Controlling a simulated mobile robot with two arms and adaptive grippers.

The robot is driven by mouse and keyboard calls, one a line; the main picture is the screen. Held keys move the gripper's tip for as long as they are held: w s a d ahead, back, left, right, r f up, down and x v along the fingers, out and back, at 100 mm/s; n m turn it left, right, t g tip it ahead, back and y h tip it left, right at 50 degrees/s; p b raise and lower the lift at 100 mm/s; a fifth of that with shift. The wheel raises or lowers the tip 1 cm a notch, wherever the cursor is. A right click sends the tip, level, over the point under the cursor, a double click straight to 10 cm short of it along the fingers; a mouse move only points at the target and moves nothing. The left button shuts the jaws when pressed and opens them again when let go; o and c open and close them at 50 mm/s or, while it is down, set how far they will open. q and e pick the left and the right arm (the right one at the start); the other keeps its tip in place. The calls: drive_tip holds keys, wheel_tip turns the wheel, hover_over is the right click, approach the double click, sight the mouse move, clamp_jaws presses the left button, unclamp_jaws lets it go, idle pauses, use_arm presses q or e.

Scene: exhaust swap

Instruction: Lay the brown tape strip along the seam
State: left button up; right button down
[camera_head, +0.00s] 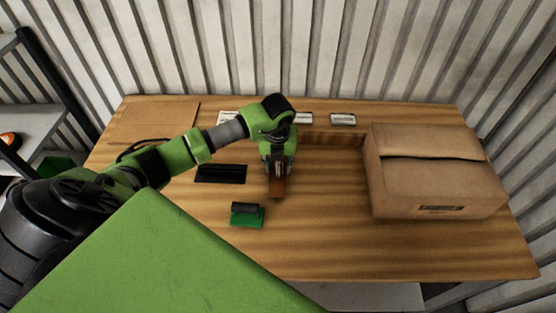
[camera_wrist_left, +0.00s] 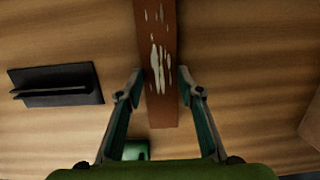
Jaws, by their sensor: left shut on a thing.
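A closed cardboard box (camera_head: 436,190) stands at the right of the table, with a dark seam (camera_head: 430,156) running across its top. My left gripper (camera_head: 277,178) is over the middle of the table, left of the box and apart from it. It is shut on the brown tape strip (camera_head: 277,189). In the left wrist view the strip (camera_wrist_left: 157,35) runs between the fingers (camera_wrist_left: 161,88) and bears pale, uneven patches. Whether the strip touches the table is not clear. My right gripper is not in view.
A black holder (camera_head: 220,174) lies left of the gripper on the wooden table (camera_head: 320,245). A green and black block (camera_head: 247,215) lies nearer the front. A small labelled item (camera_head: 342,120) lies at the back. The front right of the table is clear.

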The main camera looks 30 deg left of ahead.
use_arm(q)
drive_tip(key=s+r, duration=0.1)
drive_tip(key=r, duration=0.1)
drive_tip(key=s+d+r+b, duration=0.1)
drive_tip(key=r, duration=0.1)
drive_tip(key=s+r+b, duration=0.1)
drive_tip(key=r, duration=0.2)
drive_tip(key=shift+s+d, duration=0.3)
drive_tip(key=shift+s, duration=0.1)
drive_tip(key=s+d+r+b, duration=0.3)
drive_tip(key=s+d+r, duration=0.15)
drive_tip(key=s, duration=0.45)
drive_tip(key=s+d+r+n+g, duration=0.1)
drive_tip(key=d+r+n, duration=0.1)
drive_tip(key=n, duration=1.2)
drive_tip(key=s+d+r+n+g+h, duration=0.1)
drive_tip(key=d+n, duration=0.4)
drive_tip(key=n, duration=1)
drive_tip(key=shift+s+d+r+n+g, duration=0.2)
drive_tip(key=shift+r+n+g, duration=0.1)
drive_tip(key=shift+r+g, duration=0.3)
drive_tip(key=shift+f, duration=0.1)
drive_tip(key=shift+w, duration=0.15)
